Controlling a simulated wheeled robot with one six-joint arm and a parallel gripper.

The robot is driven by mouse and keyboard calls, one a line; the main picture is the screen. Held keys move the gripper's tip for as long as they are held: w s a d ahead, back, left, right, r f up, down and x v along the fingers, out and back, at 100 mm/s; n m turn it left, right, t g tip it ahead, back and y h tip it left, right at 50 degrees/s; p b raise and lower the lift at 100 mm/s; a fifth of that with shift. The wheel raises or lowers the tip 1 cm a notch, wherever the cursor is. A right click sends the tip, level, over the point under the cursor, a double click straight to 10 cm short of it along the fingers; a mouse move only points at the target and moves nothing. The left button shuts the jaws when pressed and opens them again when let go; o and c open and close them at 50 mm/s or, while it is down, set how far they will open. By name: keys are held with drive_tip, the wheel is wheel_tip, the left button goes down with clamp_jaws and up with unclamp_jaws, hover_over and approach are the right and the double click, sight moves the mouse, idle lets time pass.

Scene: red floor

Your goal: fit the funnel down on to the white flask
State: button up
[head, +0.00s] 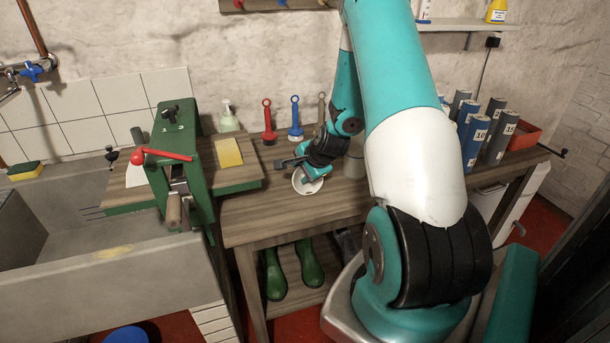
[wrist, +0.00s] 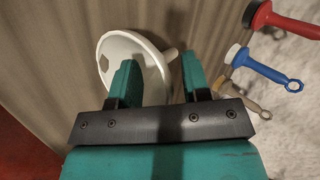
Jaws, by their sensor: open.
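The white funnel (head: 311,187) lies on the wooden workbench below my gripper (head: 303,171). In the wrist view the funnel (wrist: 117,48) shows its wide rim to the left, and its narrow spout points right. My gripper (wrist: 158,62) is open, with one finger in front of the funnel's cone and the other just right of the spout. The fingers are not closed on it; whether they touch it I cannot tell. I cannot pick out the white flask in either view; my arm hides part of the bench.
Red (head: 267,121), blue (head: 295,119) and tan (head: 321,108) handled tools stand along the wall behind. A green press (head: 180,165) stands left; numbered cylinders (head: 475,137) and a red bin (head: 524,134) stand right.

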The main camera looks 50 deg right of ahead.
drive_tip(key=shift+w+f, duration=0.1)
drive_tip(key=shift+f, duration=0.05)
clamp_jaws()
idle(0.4)
